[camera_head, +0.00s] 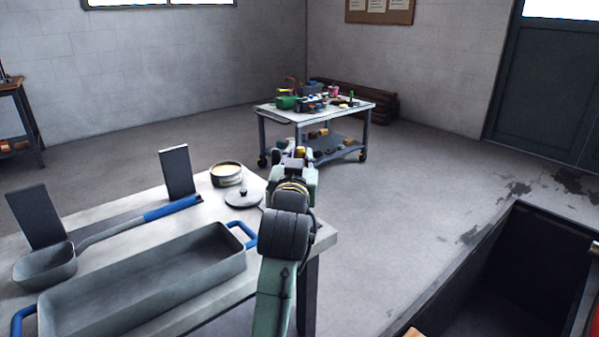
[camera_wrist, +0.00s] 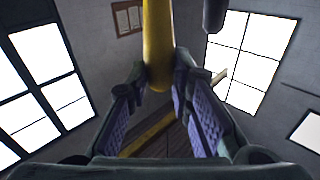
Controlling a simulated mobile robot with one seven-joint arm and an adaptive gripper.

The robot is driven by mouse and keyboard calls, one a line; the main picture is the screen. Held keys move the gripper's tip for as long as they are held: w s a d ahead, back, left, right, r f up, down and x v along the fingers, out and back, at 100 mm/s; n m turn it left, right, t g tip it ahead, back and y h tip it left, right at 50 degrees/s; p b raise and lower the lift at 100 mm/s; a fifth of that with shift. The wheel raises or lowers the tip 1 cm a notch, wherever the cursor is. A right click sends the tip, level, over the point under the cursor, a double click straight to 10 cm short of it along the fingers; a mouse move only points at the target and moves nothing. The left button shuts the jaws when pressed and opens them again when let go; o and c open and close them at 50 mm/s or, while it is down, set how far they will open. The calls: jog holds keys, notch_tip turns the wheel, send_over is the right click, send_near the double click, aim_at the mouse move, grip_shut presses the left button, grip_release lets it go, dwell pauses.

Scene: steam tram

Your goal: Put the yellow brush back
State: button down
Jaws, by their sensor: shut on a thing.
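My gripper (camera_wrist: 158,78) is shut on the yellow brush (camera_wrist: 158,40). In the wrist view its smooth yellow shaft stands between the two fingertips and runs out of the top of the picture. In the head view my gripper (camera_head: 292,160) is past the right end of the near workbench, with the far cart behind it. Only a small yellow bit of the brush (camera_head: 299,152) shows there, and the arm hides the rest. I cannot see the bristles clearly in either view.
The near workbench (camera_head: 265,265) holds a grey trough (camera_head: 150,285) with blue handles, a blue-handled ladle (camera_head: 110,232), a tin (camera_head: 227,174) and a round lid (camera_head: 243,198). The far cart (camera_head: 350,108) is crowded with small items. A dark pit (camera_head: 505,270) opens at right; floor between is clear.

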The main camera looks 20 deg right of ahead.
jog(key=shift+f, duration=1.5)
jog(key=shift+f, duration=0.2)
jog(key=c, duration=1.4)
grip_release()
jog(key=shift+c, duration=0.2)
jog(key=shift+r, duration=0.2)
